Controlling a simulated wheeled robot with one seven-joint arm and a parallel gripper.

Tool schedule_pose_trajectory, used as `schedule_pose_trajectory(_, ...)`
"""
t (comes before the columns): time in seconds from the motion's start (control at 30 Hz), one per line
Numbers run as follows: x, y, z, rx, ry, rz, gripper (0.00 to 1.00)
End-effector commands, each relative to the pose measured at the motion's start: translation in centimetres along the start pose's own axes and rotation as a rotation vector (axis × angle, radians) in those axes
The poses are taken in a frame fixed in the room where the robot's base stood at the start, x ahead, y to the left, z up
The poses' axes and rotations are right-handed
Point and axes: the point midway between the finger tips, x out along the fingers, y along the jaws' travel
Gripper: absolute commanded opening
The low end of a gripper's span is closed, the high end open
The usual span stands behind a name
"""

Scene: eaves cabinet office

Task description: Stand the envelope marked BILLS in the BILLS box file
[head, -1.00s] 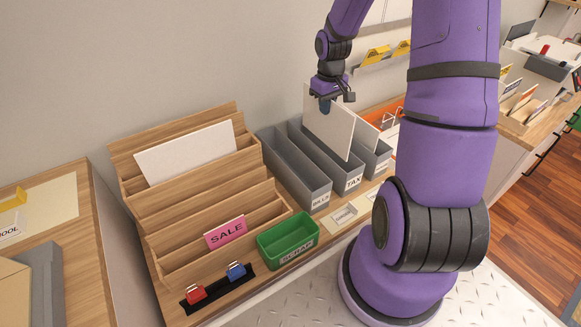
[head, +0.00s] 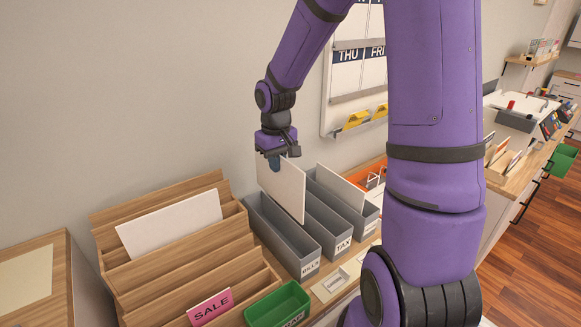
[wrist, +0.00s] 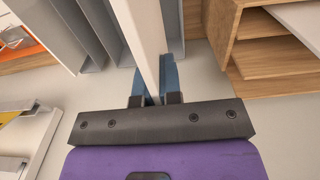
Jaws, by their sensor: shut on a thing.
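My gripper (head: 275,163) is shut on a white envelope (head: 283,190) and holds it upright by its top edge. In the wrist view, the envelope (wrist: 143,35) shows edge-on between the blue fingertips (wrist: 153,85). No marking on its visible face can be read. The grey BILLS box file (head: 310,268) is the leftmost in a row, with its open top up. The envelope hangs over the back of the BILLS and TAX boxes; its lower edge overlaps them in the picture. I cannot tell whether it is inside either one.
The TAX box (head: 343,246) stands right of BILLS. A third grey box (head: 371,226) holds another white envelope (head: 340,187). A wooden stepped rack (head: 165,265) with a white envelope and a pink SALE card (head: 210,307) stands left. A green tray (head: 278,305) sits in front.

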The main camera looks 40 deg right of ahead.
Motion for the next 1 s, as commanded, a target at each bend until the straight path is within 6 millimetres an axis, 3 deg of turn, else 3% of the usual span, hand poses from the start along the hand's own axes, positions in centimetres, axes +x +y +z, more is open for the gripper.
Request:
schedule_pose_trajectory(0.27,1.0,-0.4,0.1,0.001,-0.003,0.001,0.0)
schedule_pose_trajectory(1.0,7.3,-0.4,0.2,0.0,-0.003,0.0,0.0)
